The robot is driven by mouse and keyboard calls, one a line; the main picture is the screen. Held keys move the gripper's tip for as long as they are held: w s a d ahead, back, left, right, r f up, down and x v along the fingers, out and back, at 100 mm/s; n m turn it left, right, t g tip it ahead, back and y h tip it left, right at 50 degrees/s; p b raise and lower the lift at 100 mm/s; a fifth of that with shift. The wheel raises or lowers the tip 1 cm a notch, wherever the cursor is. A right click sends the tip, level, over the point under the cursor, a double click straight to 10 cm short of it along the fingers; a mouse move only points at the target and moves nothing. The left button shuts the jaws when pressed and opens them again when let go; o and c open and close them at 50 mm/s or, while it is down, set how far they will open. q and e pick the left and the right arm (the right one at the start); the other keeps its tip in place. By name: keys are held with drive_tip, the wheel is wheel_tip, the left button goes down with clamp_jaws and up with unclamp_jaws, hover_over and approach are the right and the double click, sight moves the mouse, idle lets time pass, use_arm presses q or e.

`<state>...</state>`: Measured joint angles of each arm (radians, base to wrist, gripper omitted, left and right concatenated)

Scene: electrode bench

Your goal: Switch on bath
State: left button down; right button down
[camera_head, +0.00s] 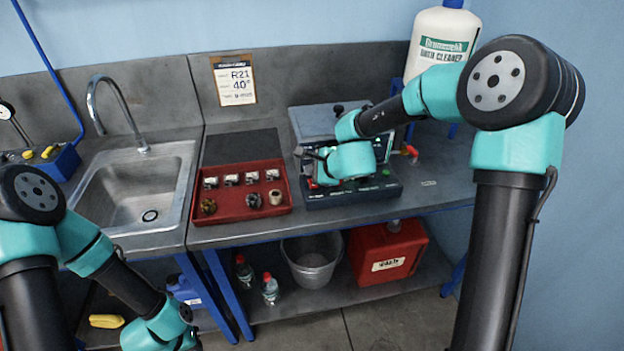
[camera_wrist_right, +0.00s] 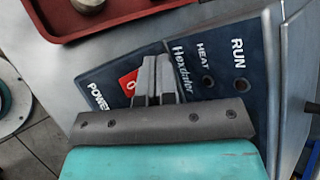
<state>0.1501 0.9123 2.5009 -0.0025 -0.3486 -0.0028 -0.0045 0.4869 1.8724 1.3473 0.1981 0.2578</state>
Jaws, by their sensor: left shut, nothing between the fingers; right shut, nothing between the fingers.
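The bath (camera_head: 345,195) stands on the right part of the bench, with a dark sloped front panel. In the right wrist view the panel (camera_wrist_right: 100,75) reads POWER, HEAT and RUN. A red switch (camera_wrist_right: 128,82) with a white round mark is beside POWER, partly hidden by my fingers. My right gripper (camera_wrist_right: 155,68) is shut and empty over the panel, close beside the red switch; I cannot tell whether it touches. In the head view my right gripper (camera_head: 318,178) covers the panel's left part. My left gripper (camera_head: 190,338) is low at the bottom edge, mostly cut off.
A red tray (camera_head: 240,213) with several small parts lies left of the bath. A sink (camera_head: 130,195) is further left. A white cleaner bottle (camera_head: 440,45) stands behind right. Below are a bucket (camera_head: 312,262) and red waste can (camera_head: 388,255).

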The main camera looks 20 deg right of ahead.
drive_tip(key=shift+s+r, duration=0.2)
drive_tip(key=shift+r, duration=1.05)
drive_tip(key=shift+s+r, duration=0.15)
drive_tip(key=shift+r, duration=1.1)
